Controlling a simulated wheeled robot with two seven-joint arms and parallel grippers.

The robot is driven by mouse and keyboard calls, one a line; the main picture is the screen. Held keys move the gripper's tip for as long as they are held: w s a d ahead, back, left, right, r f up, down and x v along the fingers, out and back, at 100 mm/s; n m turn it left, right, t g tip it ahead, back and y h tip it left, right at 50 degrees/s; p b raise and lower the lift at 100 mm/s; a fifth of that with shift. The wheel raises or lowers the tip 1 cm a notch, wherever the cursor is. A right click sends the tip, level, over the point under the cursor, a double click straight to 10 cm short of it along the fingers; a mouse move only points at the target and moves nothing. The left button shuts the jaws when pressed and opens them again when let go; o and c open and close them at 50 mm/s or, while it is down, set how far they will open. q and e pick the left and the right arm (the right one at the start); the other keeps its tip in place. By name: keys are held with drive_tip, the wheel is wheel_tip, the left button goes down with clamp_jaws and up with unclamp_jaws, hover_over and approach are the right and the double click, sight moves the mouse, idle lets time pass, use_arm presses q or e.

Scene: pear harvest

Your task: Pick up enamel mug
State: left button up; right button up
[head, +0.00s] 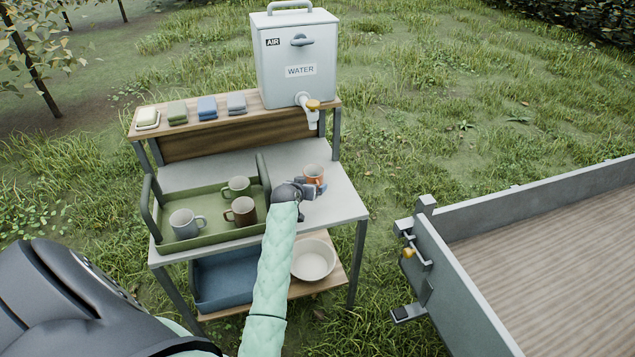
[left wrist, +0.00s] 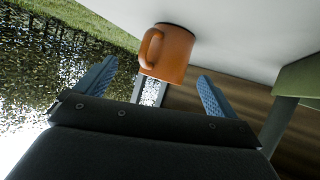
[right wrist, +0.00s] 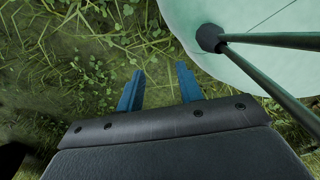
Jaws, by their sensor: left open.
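An orange mug (head: 314,174) stands upright on the white tabletop (head: 338,203), right of the green tray. My left gripper (head: 308,188) is close to it, on its near side. In the left wrist view the mug (left wrist: 172,54) shows between and beyond the two open blue fingers (left wrist: 157,74), its handle to the left; no finger clearly touches it. A grey mug (head: 185,226), a green mug (head: 237,187) and a brown mug (head: 242,213) stand in the green tray (head: 212,198). My right gripper (right wrist: 159,78) is open and empty above grass, outside the head view.
A water container (head: 296,75) with a tap and several folded cloths (head: 207,107) sit on the raised wooden shelf behind. A blue bin (head: 230,284) and white bowl (head: 313,262) are on the lower shelf. A grey-walled trailer (head: 470,290) stands at right.

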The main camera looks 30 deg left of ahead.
sight(317, 169)
use_arm(q)
drive_tip(key=shift+w+a+r+m+t+y+p, duration=0.15)
drive_tip(key=shift+w+a+p, duration=0.1)
drive_tip(key=shift+w, duration=0.3)
drive_tip(key=shift+w+a+r+m+t+y+p, duration=0.1)
drive_tip(key=shift+w+a+r+t+p, duration=0.15)
drive_tip(key=shift+w, duration=0.25)
drive_tip(key=shift+w+a+r+m+t+y+p, duration=0.15)
drive_tip(key=shift+w+a, duration=0.15)
drive_tip(key=shift+w, duration=0.25)
drive_tip(key=p+x, duration=0.3)
drive_tip(key=x, duration=0.1)
drive_tip(key=shift+w+a+r, duration=0.1)
drive_tip(key=shift+a, duration=0.1)
drive_tip(key=shift+w+f, duration=0.3)
drive_tip(key=shift+w, duration=0.05)
use_arm(e)
drive_tip(key=s+d, duration=0.1)
drive_tip(key=s, duration=0.7)
drive_tip(key=shift+s+d+t, duration=0.2)
drive_tip(key=shift+d+t, duration=0.05)
drive_tip(key=shift+t, duration=0.05)
use_arm(q)
drive_tip(key=shift+c, duration=0.4)
drive_tip(key=c, duration=1.3)
drive_tip(key=shift+o, duration=0.2)
use_arm(e)
drive_tip(key=shift+a, duration=0.1)
